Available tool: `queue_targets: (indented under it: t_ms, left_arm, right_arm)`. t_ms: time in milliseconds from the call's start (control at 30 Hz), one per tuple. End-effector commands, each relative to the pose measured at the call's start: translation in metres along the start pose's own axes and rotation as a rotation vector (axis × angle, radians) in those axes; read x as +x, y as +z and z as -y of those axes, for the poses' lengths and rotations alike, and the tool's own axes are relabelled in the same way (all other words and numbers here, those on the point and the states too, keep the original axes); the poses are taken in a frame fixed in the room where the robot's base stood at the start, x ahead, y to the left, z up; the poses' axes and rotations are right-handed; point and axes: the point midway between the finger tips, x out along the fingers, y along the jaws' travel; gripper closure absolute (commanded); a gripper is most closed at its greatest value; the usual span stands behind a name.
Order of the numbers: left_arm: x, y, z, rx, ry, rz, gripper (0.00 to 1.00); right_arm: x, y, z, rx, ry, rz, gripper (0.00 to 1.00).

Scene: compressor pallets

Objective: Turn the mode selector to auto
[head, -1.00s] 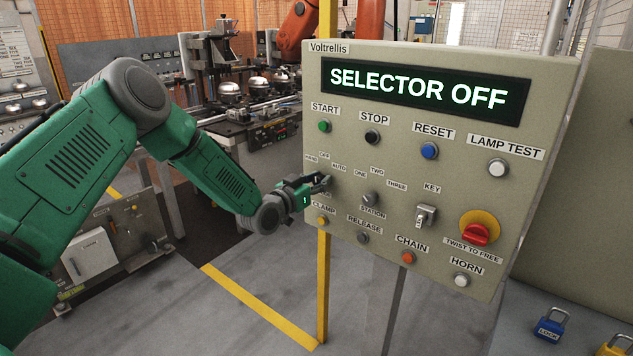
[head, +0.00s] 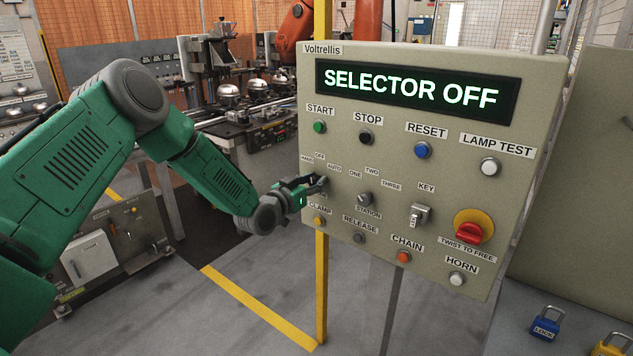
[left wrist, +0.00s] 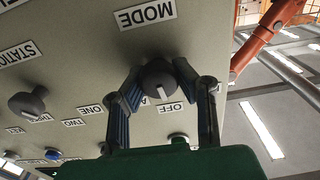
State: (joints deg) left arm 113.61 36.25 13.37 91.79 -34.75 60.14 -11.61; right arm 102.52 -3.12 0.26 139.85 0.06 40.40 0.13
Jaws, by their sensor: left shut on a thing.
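The mode selector (left wrist: 160,80) is a dark round knob with a light pointer mark, below the MODE label (left wrist: 146,15) in the left wrist view. The pointer is toward the OFF label (left wrist: 170,109). My left gripper (left wrist: 158,84) is shut on the knob, with one finger on each side. In the head view my left gripper (head: 318,183) is at the left edge of the panel (head: 390,193) and hides the knob. The AUTO label (head: 334,168) is just above it. The display (head: 411,90) reads SELECTOR OFF. My right gripper is not in view.
The station knob (head: 364,199) and key switch (head: 420,215) are to the right of my gripper. The clamp button (head: 319,221) is below it and the green start button (head: 320,127) above. A red emergency stop (head: 470,232) is at lower right. A yellow post (head: 322,290) stands behind the panel.

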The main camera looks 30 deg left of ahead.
Motion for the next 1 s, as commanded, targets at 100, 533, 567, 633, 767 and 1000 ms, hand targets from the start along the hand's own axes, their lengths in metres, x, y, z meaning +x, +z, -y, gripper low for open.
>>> queue_targets:
  t_ms: [100, 533, 567, 633, 767, 1000]
  left_arm:
    - [-0.0046, 0.0111, -0.0017, -0.001, 0.005, 0.025, 1.0]
    - [-0.0046, 0.0114, -0.0013, -0.001, 0.004, 0.025, 1.0]
    - [-0.0047, 0.0114, -0.0013, -0.001, 0.004, 0.025, 1.0]
    - [-0.0047, 0.0113, -0.0012, -0.001, 0.004, 0.025, 1.0]
    - [-0.0046, 0.0114, -0.0012, -0.001, 0.004, 0.025, 0.62]
    - [-0.0023, 0.0062, -0.0019, -0.001, 0.005, 0.014, 0.51]
  right_arm:
    - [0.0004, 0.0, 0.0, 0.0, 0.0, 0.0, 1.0]
    - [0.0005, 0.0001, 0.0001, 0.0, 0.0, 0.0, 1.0]
    - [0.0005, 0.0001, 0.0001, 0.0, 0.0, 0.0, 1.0]
    - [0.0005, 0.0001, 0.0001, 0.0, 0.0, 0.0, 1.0]
    - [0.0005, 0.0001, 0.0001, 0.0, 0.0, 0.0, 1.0]
    - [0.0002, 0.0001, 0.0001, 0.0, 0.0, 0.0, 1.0]
